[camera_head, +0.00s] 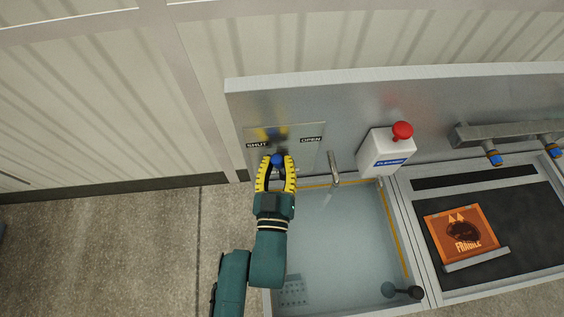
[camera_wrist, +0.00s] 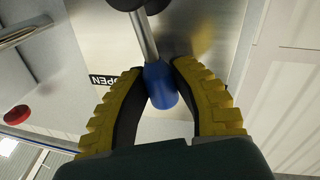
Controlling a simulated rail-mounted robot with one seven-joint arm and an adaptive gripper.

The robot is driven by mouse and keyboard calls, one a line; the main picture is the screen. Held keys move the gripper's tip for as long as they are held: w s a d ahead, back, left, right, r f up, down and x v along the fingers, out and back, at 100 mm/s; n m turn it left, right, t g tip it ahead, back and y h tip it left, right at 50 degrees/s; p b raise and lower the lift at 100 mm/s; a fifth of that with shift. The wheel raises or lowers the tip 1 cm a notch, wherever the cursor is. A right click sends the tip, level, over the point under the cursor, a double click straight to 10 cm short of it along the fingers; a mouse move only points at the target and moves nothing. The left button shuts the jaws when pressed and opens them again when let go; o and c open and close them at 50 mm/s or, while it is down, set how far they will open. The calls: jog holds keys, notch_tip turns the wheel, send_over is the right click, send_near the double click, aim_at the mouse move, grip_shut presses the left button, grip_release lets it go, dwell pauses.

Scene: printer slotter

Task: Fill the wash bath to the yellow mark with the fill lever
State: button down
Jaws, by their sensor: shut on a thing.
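The fill lever has a blue knob (camera_head: 277,160) on a metal rod. It stands on a metal plate between the labels SHUT (camera_head: 257,145) and OPEN (camera_head: 311,140), a little nearer SHUT. My gripper (camera_head: 277,172) is shut on the blue knob, which shows between its yellow fingers in the wrist view (camera_wrist: 160,86). The wash bath (camera_head: 335,235) is a grey basin below, with a yellow line (camera_head: 396,238) along its upper walls. A spout (camera_head: 334,168) stands at its back edge. The bath looks bluish inside; I cannot tell the water level exactly.
A white dispenser (camera_head: 386,153) with a red knob (camera_head: 402,130) stands right of the spout. A dark drain plug or handle (camera_head: 402,291) is at the bath's front right. An orange FRAGILE box (camera_head: 462,233) lies on a black surface farther right. Open floor is at left.

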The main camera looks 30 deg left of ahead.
jog(key=shift+a, duration=0.1)
jog(key=c, duration=0.8)
grip_release()
jog(key=shift+s, duration=0.15)
jog(key=v, duration=1.1)
jog(key=shift+s+d, duration=0.25)
jog(key=shift+s, duration=0.1)
jog(key=shift+f, duration=0.1)
